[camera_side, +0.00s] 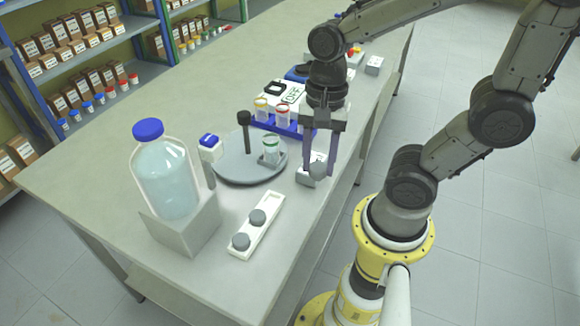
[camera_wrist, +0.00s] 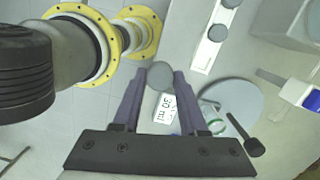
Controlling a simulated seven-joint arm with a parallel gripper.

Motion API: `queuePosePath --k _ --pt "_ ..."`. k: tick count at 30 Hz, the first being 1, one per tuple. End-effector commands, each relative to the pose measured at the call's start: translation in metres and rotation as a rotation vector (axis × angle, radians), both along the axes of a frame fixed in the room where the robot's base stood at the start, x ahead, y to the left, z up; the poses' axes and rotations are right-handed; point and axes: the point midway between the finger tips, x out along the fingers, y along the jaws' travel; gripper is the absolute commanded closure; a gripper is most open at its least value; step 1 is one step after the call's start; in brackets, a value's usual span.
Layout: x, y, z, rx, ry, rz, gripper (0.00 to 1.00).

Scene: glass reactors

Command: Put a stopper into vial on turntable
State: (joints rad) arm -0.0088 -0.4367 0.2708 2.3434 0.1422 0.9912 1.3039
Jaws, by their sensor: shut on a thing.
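My gripper (camera_side: 319,168) is shut on a grey round stopper (camera_side: 318,171), held in the air at the right of the turntable near the table's right edge. In the wrist view the stopper (camera_wrist: 160,76) sits between the fingertips. The grey turntable (camera_side: 235,173) carries a clear vial (camera_side: 271,152) with a green ring, standing upright at its right side. In the wrist view the vial (camera_wrist: 217,127) shows to the right of my gripper (camera_wrist: 159,80). A dark post (camera_side: 245,133) stands at the turntable.
A white holder (camera_side: 264,229) with two grey stoppers lies at the front. A large blue-capped bottle (camera_side: 167,172) stands in a grey block at the left. A blue rack (camera_side: 265,122) with vials is behind the turntable. A white block labelled 30 ml (camera_wrist: 165,107) is below my gripper.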

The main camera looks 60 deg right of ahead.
Motion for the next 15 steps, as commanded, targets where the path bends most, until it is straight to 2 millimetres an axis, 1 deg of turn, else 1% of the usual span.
queuePosePath --k 1,4,10,13,15 --pt "-0.008 -0.002 0.005 0.000 -0.007 -0.003 1.00" --pt "-0.023 -0.004 0.010 0.000 -0.003 -0.002 1.00" --pt "-0.039 -0.007 0.018 -0.001 -0.001 0.011 1.00" --pt "-0.033 -0.008 0.026 -0.001 0.000 0.043 1.00" --pt "-0.020 -0.009 0.035 -0.001 0.001 0.066 1.00"
